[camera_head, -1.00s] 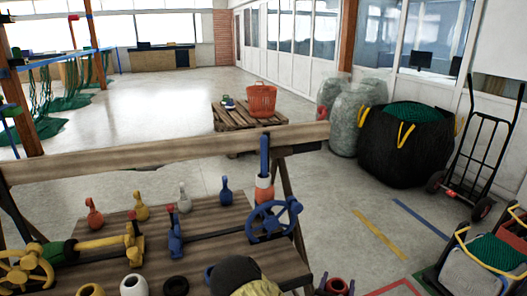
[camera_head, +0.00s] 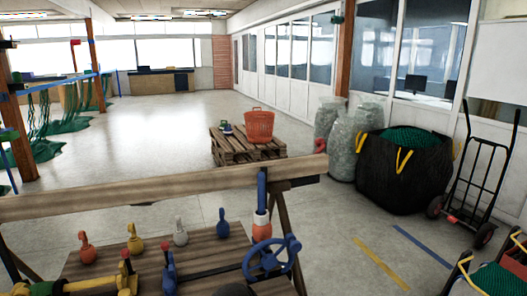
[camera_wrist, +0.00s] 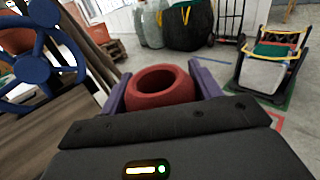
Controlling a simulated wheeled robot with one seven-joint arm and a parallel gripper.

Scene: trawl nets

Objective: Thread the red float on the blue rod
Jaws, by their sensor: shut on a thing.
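The red float (camera_wrist: 148,101) is a thick ring with an open hole, seen from above in the wrist view. My gripper (camera_wrist: 162,84) is shut on it, with a purple finger on either side. The blue rod (camera_head: 262,182) stands upright at the bench's right side in the head view. A white float (camera_head: 261,216) and an orange float (camera_head: 261,230) sit around it, and its top is bare. The held float is apart from the rod, to the right of the bench. My gripper is not in the head view.
A blue handwheel (camera_head: 271,259) stands close in front of the rod; it also shows in the wrist view (camera_wrist: 38,45). A wooden beam (camera_head: 150,190) runs behind the bench. Several small weights, one yellow (camera_head: 135,241), stand on the bench.

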